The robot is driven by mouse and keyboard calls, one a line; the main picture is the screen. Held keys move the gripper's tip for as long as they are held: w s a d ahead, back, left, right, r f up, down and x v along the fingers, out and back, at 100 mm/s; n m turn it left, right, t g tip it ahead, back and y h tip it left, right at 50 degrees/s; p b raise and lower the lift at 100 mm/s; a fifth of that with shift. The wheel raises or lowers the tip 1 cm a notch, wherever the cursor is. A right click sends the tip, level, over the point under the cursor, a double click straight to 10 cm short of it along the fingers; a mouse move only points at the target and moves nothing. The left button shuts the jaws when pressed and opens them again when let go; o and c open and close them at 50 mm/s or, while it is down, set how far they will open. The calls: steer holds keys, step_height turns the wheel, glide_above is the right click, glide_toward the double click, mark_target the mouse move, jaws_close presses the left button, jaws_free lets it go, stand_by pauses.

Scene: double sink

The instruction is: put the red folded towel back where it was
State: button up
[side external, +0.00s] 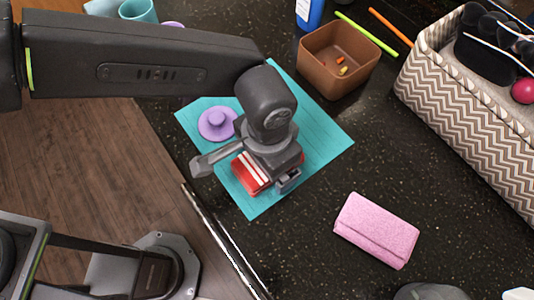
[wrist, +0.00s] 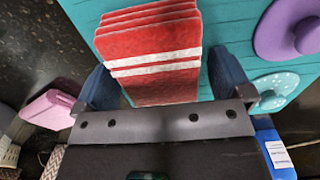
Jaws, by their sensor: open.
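The red folded towel (side external: 250,172) with white stripes is at the teal mat (side external: 323,138), near its front part, partly hidden under my gripper. In the wrist view the layered red towel (wrist: 150,45) lies between my two dark blue fingers, over the teal mat (wrist: 235,25). My gripper (wrist: 160,68) is open, with one finger on each side of the towel. Whether the towel rests fully on the mat is hard to tell.
A purple lid (side external: 217,123) lies on the mat, close to my gripper. A pink folded towel (side external: 376,230) lies on the dark counter at right. A brown bin (side external: 338,60) and patterned basket (side external: 470,110) stand behind. The counter between mat and pink towel is clear.

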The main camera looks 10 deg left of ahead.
steer(key=shift+r, duration=0.1)
step_height(320, 180, up, 12)
stand_by(0.5)
steer(key=shift+a+r, duration=0.1)
steer(key=w+a+r+n+t, duration=0.1)
steer(key=w+a+r, duration=0.15)
steer(key=a, duration=0.45)
steer(key=w+a+r+n+h, duration=0.15)
steer(key=a+r, duration=0.25)
steer(key=a, duration=0.4)
steer(key=w+a+r+n+t, duration=0.1)
steer(key=a+r+n, duration=0.15)
steer(key=a, duration=0.45)
steer(key=s+a+f+n+t, duration=0.1)
steer(key=s+a, duration=0.4)
steer(key=a, duration=0.5)
steer(key=s+a+f+n+t+y, duration=0.1)
steer(key=s+a+f+n+t, duration=0.1)
steer(key=s+a, duration=0.3)
steer(key=a+n, duration=0.1)
steer(key=a, duration=0.3)
steer(key=shift+s+a+t, duration=0.15)
steer(key=shift+a+t, duration=0.15)
steer(key=shift+a, duration=0.05)
